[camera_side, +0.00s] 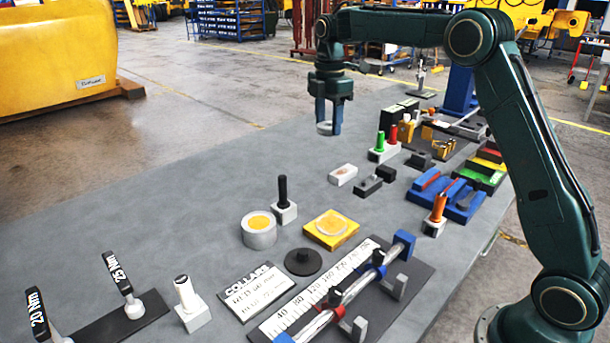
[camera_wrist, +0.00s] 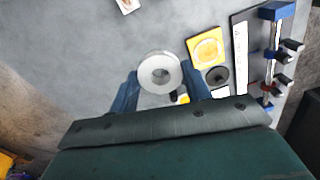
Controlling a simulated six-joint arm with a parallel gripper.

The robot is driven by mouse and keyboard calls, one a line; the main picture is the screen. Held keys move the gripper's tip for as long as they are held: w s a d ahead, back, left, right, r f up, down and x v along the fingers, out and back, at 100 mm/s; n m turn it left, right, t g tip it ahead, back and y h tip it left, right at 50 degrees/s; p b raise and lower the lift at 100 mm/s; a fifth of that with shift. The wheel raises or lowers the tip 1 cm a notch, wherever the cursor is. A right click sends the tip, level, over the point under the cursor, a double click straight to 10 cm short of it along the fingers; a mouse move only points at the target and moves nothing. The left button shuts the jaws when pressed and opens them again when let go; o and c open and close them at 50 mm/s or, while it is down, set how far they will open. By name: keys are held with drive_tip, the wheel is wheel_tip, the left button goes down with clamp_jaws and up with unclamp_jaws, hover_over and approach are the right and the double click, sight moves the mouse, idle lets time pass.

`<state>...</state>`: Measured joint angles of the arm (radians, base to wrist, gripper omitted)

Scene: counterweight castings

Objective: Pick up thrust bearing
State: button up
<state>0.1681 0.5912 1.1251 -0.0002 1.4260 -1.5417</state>
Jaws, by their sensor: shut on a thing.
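My gripper (camera_side: 328,118) points straight down, raised well above the grey table. It is shut on a light grey ring, the thrust bearing (camera_side: 326,129), which sits level between the blue fingertips with nothing under it. In the wrist view the bearing (camera_wrist: 147,72) shows as a pale round ring with a central hole, with one blue finger on each side of my gripper (camera_wrist: 160,84). The fingers cover parts of its rim.
A yellow block with a pale ring (camera_side: 331,229), a grey cylinder with a yellow top (camera_side: 258,237) and a dark disc (camera_side: 303,262) stand nearer the camera. A ruled slide fixture (camera_side: 350,290) lies in front.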

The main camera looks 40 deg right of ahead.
drive_tip(key=shift+r, duration=0.15)
idle(0.5)
drive_tip(key=shift+s+a+r, duration=0.2)
drive_tip(key=shift+s+a, duration=0.15)
drive_tip(key=shift+a, duration=0.1)
drive_tip(key=s+a+r, duration=0.3)
drive_tip(key=s+a, duration=0.5)
drive_tip(key=s, duration=0.1)
hover_over(332, 224)
wheel_tip(332, 224, down, 16)
drive_tip(key=shift+f, duration=0.1)
idle(0.3)
drive_tip(key=shift+f, duration=2.1)
drive_tip(key=shift+f, duration=0.15)
